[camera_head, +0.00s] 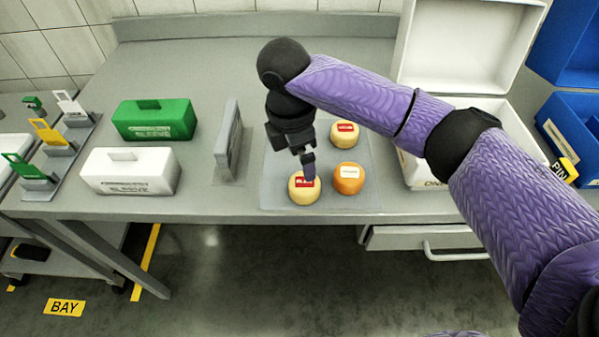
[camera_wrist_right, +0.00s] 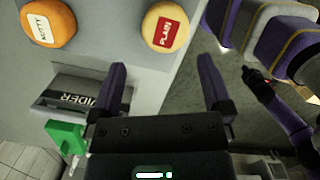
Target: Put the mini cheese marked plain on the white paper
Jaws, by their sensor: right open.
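A yellow mini cheese with a red label (camera_head: 304,187) sits front left on the grey mat (camera_head: 275,150). In the right wrist view a yellow cheese with a red label (camera_wrist_right: 164,30) reads PLAIN. My right gripper (camera_head: 309,170) is pointed down over the front left cheese. In the wrist view its fingers (camera_wrist_right: 161,64) are apart with nothing between them, and the cheese lies beyond the tips. Whether they touch it I cannot tell. No flat white sheet is clear; a white block (camera_head: 130,172) stands on the left.
An orange cheese (camera_head: 349,178), marked NUTTY in the wrist view (camera_wrist_right: 48,22), sits close at right. Another red-labelled cheese (camera_head: 344,134) sits behind. An upright grey divider (camera_head: 230,140) stands left of the mat. A green block (camera_head: 155,120) and an open white box (camera_head: 428,172) flank the area.

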